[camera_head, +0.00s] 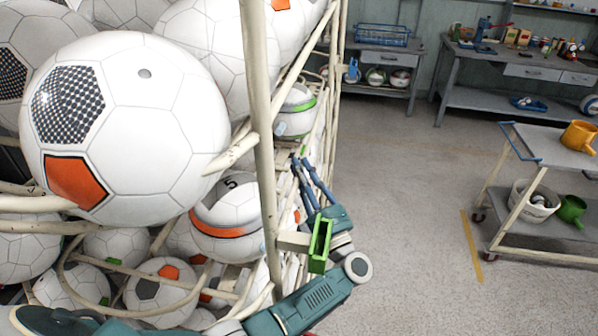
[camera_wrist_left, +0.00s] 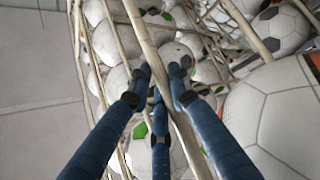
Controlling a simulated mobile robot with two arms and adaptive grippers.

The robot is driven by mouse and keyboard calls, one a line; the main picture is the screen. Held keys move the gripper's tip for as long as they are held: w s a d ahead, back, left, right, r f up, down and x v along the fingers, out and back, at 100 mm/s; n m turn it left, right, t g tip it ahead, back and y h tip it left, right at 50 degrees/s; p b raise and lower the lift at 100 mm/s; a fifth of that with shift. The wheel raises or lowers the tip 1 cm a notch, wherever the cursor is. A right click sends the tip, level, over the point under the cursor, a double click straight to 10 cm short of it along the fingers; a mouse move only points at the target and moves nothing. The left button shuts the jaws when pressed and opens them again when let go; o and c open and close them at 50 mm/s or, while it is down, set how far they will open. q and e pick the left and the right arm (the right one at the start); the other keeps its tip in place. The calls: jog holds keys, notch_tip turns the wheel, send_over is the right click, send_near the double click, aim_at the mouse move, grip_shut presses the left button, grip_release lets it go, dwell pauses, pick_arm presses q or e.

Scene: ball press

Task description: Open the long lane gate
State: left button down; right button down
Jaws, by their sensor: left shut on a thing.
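A cream tubular rack full of footballs fills the left of the head view, with an upright post (camera_head: 262,120) at its front. The long lane gate cannot be clearly told apart from the other rack bars. My left gripper (camera_head: 299,168) is at the rack's right side, beyond the post. In the left wrist view, its blue fingers (camera_wrist_left: 155,85) close around a cream bar (camera_wrist_left: 150,45) that runs diagonally across the picture, apparently part of the gate. A green rectangular bracket (camera_head: 320,245) is in front of the left wrist and hides part of it. My right gripper is out of view.
A large football (camera_head: 125,130) fills the upper left, close to the camera. A cart (camera_head: 545,150) with yellow and green cans stands at the right. Workbenches (camera_head: 530,70) line the back wall. The floor (camera_head: 400,200) right of the rack is clear.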

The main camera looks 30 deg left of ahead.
pick_arm(q)
jog(key=w+d+f+m+t+h+b, duration=0.2)
jog(key=d+f+m+t+h+b, duration=0.1)
jog(key=d+m+t+b, duration=0.5)
jog(key=shift+w+d+m+h, duration=0.25)
jog(key=shift+d+m+h, duration=0.15)
jog(key=shift+d+m, duration=0.75)
jog(key=shift+a+m, duration=0.25)
jog(key=c, duration=1.6)
grip_release()
jog(key=shift+o, duration=0.2)
